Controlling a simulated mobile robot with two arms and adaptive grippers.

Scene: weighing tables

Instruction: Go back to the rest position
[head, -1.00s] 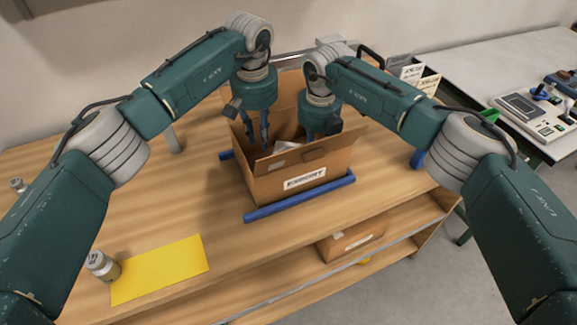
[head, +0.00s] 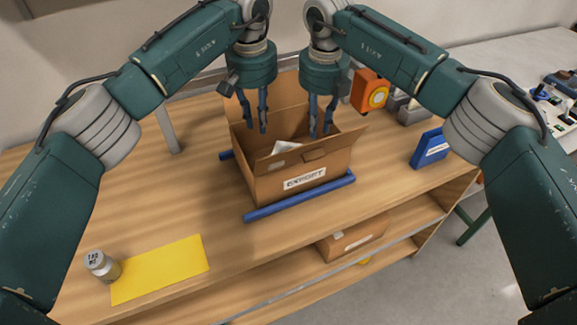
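My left gripper (head: 257,113) hangs fingers down above the left part of an open cardboard box (head: 290,183) labelled "EXPORT". Its two fingers are apart, with nothing between them. My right gripper (head: 320,117) hangs beside it over the right part of the box, fingers also apart and nothing seen between them. Inside the box a white item (head: 287,147) shows; the rest of the contents is hidden by the flaps and walls. The box stands on the wooden table between blue rails (head: 300,197).
A blue block (head: 430,149) and an orange device (head: 369,91) stand right of the box. Another cardboard box (head: 353,240) sits on the lower shelf.

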